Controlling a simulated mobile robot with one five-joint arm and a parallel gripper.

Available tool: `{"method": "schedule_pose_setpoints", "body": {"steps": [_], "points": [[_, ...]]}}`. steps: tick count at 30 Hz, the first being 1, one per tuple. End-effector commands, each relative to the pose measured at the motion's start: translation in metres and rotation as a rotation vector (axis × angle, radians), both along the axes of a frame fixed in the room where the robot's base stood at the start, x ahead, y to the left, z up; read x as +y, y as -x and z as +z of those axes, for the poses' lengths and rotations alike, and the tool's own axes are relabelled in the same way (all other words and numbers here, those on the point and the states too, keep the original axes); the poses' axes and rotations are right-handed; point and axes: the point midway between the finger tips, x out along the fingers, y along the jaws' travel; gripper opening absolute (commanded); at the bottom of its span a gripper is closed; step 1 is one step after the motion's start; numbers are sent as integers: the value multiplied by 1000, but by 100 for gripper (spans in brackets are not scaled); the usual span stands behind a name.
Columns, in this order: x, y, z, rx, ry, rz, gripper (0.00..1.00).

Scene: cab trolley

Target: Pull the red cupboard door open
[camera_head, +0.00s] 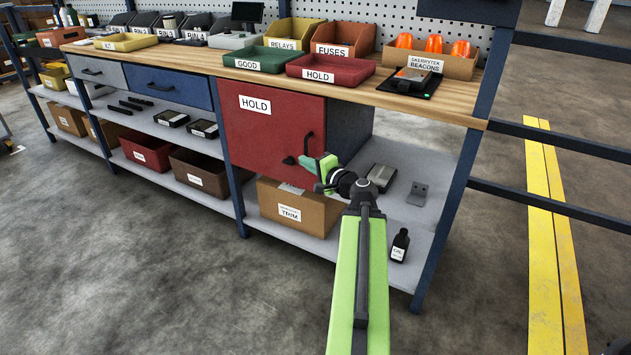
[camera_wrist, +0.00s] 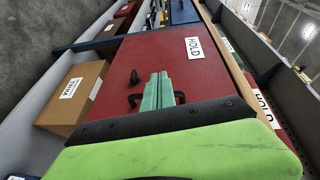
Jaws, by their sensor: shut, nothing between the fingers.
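The red cupboard door (camera_head: 262,125), with a white HOLD label, is under the bench and looks shut. It fills the middle of the wrist view (camera_wrist: 205,75). Its black bar handle (camera_head: 307,142) is near the door's right edge. My gripper (camera_head: 306,163) is shut and empty in front of the door's lower right part, by the handle. In the wrist view the green fingers (camera_wrist: 158,82) are together and cover the middle of the handle (camera_wrist: 180,97), whose ends show on both sides. I cannot tell whether they touch it. A small black fitting (camera_wrist: 134,76) is beside it.
A cardboard box (camera_head: 298,208) stands on the lower shelf below the door. A black bottle (camera_head: 400,244) and grey items (camera_head: 381,178) are on the shelf to the right. A dark blue bench leg (camera_head: 450,215) stands at the right. The floor in front is clear.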

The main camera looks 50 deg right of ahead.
Motion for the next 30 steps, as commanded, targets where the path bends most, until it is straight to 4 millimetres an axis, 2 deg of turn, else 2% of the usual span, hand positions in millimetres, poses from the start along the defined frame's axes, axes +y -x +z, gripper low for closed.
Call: {"method": "schedule_pose_setpoints", "body": {"steps": [1,4,6,10,14,24,30], "points": [[-24,18,-17,-41,-25,-60,0],[-53,40,-14,-99,-58,-135,0],[-61,46,-11,-118,-69,-158,0],[-63,47,-7,-122,-72,-163,0],[-66,34,-7,-121,-71,-163,0],[-84,-29,-8,-120,-70,-163,0],[-89,-46,-8,-120,-70,-165,0]]}}
